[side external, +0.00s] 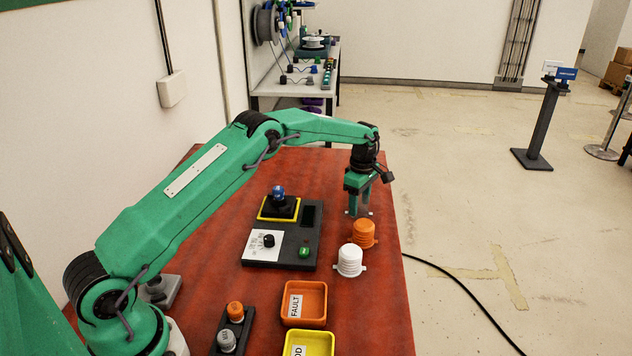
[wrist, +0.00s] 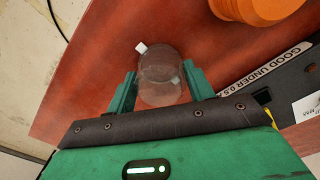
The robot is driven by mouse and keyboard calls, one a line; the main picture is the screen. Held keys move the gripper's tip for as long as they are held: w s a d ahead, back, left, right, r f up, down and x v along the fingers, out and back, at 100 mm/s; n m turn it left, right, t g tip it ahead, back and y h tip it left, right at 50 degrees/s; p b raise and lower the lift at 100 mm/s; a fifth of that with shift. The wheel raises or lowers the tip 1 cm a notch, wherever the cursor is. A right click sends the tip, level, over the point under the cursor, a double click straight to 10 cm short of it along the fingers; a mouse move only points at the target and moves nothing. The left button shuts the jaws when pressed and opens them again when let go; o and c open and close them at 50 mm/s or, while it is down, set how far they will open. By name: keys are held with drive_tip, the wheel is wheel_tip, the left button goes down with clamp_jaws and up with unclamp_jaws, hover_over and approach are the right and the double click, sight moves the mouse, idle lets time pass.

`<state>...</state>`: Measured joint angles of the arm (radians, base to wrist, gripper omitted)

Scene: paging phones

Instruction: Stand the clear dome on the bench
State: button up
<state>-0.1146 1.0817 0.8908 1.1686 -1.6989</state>
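The clear dome (wrist: 160,78) is see-through, with small pale tabs, and sits between the two green fingers of my gripper (wrist: 161,88) in the wrist view. Both fingers touch its sides, so my gripper is shut on it. In the side view my gripper (side external: 358,207) points down at the far right part of the red bench (side external: 345,175), with the clear dome faintly visible at the fingertips. The dome is low over the bench; I cannot tell whether it touches the surface.
An orange dome (side external: 363,234) and a white dome (side external: 350,262) stand just in front of my gripper. A dark test panel (side external: 285,240) lies to the left. An orange FAULT tray (side external: 304,318) and a yellow tray (side external: 309,350) are nearer. The bench's right edge is close.

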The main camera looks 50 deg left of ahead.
sight(360, 196)
drive_tip(key=o, duration=0.3)
wheel_tip(360, 196, up, 12)
drive_tip(key=shift+r, duration=0.2)
idle(0.6)
idle(0.5)
